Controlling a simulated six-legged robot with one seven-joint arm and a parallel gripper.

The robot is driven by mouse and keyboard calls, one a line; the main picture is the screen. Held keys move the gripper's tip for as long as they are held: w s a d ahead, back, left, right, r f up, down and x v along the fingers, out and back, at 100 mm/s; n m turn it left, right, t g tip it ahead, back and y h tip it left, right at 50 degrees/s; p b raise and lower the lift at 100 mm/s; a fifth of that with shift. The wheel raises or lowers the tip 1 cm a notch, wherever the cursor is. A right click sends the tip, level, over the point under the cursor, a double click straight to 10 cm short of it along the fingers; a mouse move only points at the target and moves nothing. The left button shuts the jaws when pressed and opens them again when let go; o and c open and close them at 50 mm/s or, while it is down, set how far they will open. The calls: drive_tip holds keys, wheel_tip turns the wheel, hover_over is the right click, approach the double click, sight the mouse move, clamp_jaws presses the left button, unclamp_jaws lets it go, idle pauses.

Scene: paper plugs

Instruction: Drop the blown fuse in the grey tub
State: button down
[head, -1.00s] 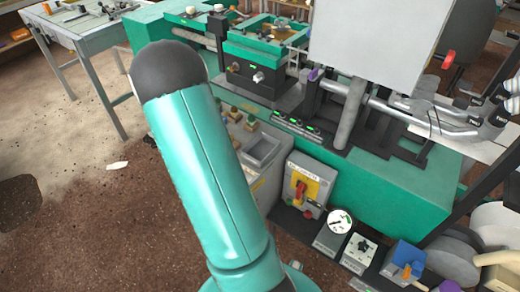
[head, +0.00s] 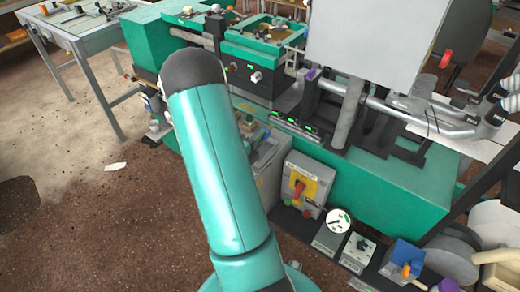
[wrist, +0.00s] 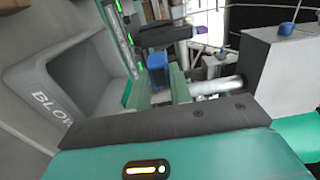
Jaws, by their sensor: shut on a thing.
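My gripper (wrist: 159,80) shows in the wrist view with its two green fingers closed on a small blue piece (wrist: 157,62), which appears to be the blown fuse. Most of the fuse is hidden between the fingers. The grey tub (wrist: 38,82) is to the left of the fingers in the wrist view, its open hollow empty as far as I see. Letters reading "BLOW" show on its front, the rest cut off. In the head view the tub (head: 267,152) is partly covered by my arm, and the gripper cannot be made out clearly.
The green machine (head: 370,190) stands behind the tub. A grey switch box with a yellow plate and red handle (head: 300,186) is right of the tub. A round gauge (head: 338,221) and small boxes line the floor side. A white box (wrist: 285,75) is right in the wrist view.

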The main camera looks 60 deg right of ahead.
drive_tip(key=shift+f, duration=0.3)
drive_tip(key=c, duration=1.2)
unclamp_jaws()
drive_tip(key=shift+a, duration=0.15)
drive_tip(key=a, duration=0.4)
drive_tip(key=w+a, duration=0.1)
drive_tip(key=a, duration=0.4)
drive_tip(key=w+a, duration=0.1)
drive_tip(key=a, duration=0.3)
drive_tip(key=shift+w+a, duration=0.1)
drive_tip(key=shift+a, duration=0.1)
